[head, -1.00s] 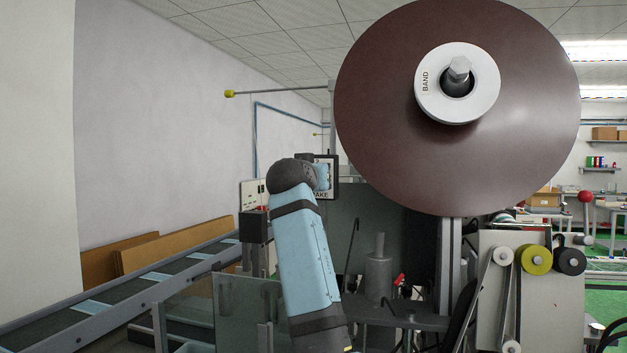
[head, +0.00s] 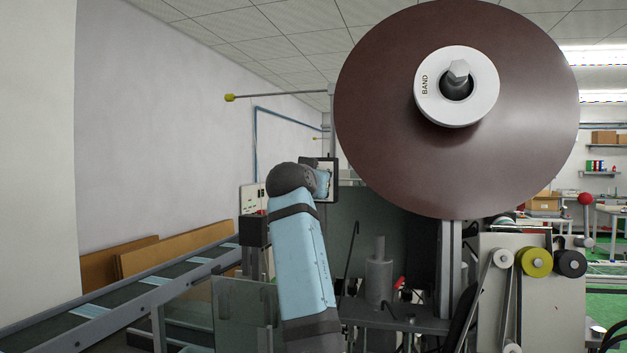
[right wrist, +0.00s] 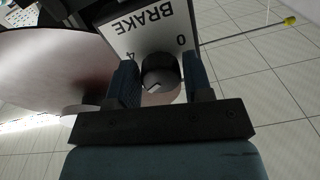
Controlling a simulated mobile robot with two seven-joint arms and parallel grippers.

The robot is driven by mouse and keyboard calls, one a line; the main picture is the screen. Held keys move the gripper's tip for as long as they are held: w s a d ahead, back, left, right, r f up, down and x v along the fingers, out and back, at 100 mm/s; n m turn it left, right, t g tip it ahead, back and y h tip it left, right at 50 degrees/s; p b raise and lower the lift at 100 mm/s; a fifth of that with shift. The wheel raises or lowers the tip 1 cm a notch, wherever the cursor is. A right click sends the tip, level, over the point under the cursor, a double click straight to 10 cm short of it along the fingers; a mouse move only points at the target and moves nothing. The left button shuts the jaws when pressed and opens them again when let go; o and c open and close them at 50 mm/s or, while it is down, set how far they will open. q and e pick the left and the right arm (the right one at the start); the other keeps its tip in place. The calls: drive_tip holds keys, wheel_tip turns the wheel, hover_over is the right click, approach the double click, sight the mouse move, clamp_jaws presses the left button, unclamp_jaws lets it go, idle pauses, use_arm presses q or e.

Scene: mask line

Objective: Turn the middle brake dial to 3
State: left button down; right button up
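The brake panel, a white plate lettered BRAKE (right wrist: 150,22), is upside down in the right wrist view, with the numerals 4 and 0 visible. Its dark round dial (right wrist: 161,70) has a short light mark pointing to the lower left. My right gripper (right wrist: 161,80) has one finger on each side of the dial; whether they press on it is not clear. In the head view my right arm rises in the middle and its wrist covers most of the panel (head: 331,180). Only one dial shows in the wrist view. My left gripper is not in view.
A large brown disc (head: 380,120) with a white BAND hub (head: 432,103) hangs right of my arm. A conveyor (head: 150,302) runs at the lower left. A rod with a yellow tip (head: 229,97) juts out above left. A switch plate (head: 248,198) is just left of my arm.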

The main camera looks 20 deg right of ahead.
drive_tip(key=shift+o, duration=1.3)
drive_tip(key=b+v, duration=0.3)
drive_tip(key=v, duration=1.1)
